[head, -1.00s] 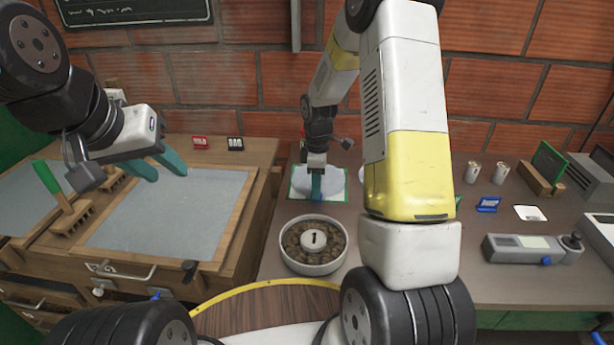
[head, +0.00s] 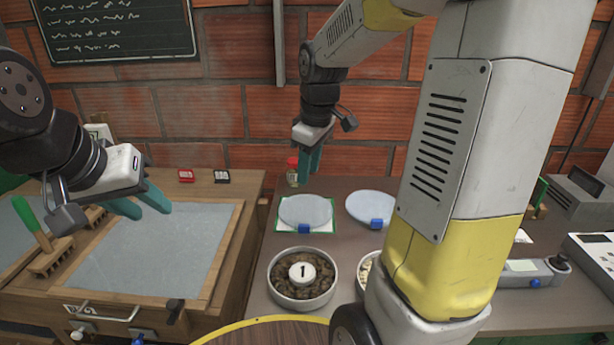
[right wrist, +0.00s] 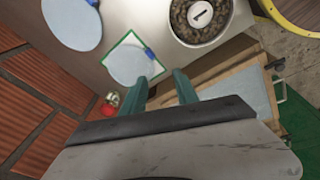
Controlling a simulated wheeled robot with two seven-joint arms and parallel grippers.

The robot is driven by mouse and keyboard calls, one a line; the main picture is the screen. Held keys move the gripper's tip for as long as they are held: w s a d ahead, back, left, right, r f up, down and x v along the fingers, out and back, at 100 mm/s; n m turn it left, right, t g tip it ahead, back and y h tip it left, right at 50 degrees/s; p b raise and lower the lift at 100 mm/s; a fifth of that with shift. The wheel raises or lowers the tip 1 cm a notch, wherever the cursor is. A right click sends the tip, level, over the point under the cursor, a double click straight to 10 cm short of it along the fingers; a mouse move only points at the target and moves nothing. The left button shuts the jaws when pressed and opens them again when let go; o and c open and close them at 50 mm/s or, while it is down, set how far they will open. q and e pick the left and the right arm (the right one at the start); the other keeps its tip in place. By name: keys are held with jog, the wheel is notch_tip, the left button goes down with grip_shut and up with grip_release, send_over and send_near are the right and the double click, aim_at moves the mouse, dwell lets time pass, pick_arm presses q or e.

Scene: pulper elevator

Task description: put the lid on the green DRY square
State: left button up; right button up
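A round pale blue-grey lid (head: 305,210) with a blue handle lies flat on the green-edged white square (head: 280,226) on the grey table. My left gripper (head: 148,205) is open and empty over the grey-topped wooden bench.
A second round lid (head: 371,207) with a blue handle lies to the right. A bowl (head: 303,279) of brown beans with a "1" disc stands in front. A red-capped jar (head: 292,172) stands behind. My right arm hides much of the right side.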

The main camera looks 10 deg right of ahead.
jog(key=s+r+m+t, duration=0.2)
jog(key=s+r+m, duration=0.1)
jog(key=s, duration=0.5)
jog(key=s+a+r+m+t+y, duration=0.1)
jog(key=s+r+m+t, duration=0.1)
jog(key=s+m, duration=0.4)
jog(key=s+r, duration=0.1)
jog(key=s, duration=0.1)
jog(key=shift+s+a+r, duration=0.2)
jog(key=shift+s+a, duration=0.1)
